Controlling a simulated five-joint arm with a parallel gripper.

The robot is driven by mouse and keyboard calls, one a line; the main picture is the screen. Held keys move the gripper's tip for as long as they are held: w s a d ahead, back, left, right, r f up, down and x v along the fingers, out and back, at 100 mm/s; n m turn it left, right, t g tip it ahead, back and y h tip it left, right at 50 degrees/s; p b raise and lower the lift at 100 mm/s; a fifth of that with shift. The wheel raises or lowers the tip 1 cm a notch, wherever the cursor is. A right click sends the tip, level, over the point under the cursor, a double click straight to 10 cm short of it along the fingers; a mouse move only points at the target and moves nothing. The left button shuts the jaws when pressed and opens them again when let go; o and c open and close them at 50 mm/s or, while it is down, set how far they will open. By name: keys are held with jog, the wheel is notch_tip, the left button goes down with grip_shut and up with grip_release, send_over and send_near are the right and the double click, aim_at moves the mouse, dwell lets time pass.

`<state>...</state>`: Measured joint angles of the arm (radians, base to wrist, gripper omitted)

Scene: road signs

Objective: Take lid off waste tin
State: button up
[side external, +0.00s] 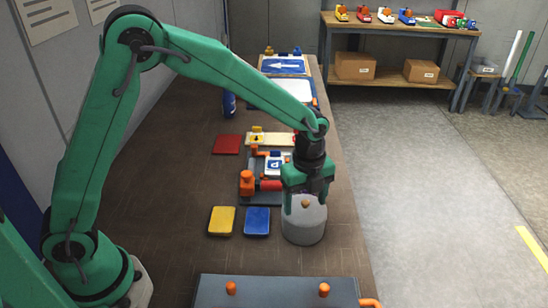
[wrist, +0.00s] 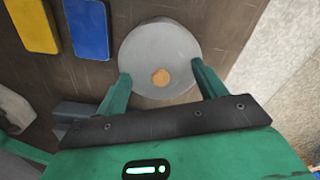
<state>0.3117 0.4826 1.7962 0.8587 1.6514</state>
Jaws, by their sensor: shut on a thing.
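The grey round waste tin (side external: 304,232) stands on the brown bench near its right edge. Its grey lid (wrist: 158,45) has a small tan knob (wrist: 160,77) that also shows in the side view (side external: 306,204). My green gripper (side external: 306,200) is over the tin, pointing down. In the wrist view its fingers (wrist: 161,78) are on both sides of the lid with the knob between them, shut on the lid. The lid appears to sit on the tin; any gap under it cannot be told.
A yellow block (side external: 222,220) and a blue block (side external: 257,221) lie left of the tin. Behind are a red clamp (side external: 268,185) and a sign with a P (side external: 277,165). A grey board (side external: 275,292) with orange knobs is in front. The bench's right edge is close.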

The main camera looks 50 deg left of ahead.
aim_at(305, 202)
jog(key=shift+s+f, duration=0.1)
jog(key=shift+f, duration=0.15)
jog(key=shift+r, duration=0.15)
jog(key=shift+c, duration=0.6)
jog(key=shift+r, duration=0.25)
jog(key=c, duration=0.7)
notch_tip(305, 202, up, 4)
jog(key=shift+f, duration=0.25)
grip_shut()
jog(key=s+d+r, duration=0.7)
jog(key=s, duration=0.1)
jog(key=shift+s+d, duration=0.3)
jog(key=shift+s, duration=0.05)
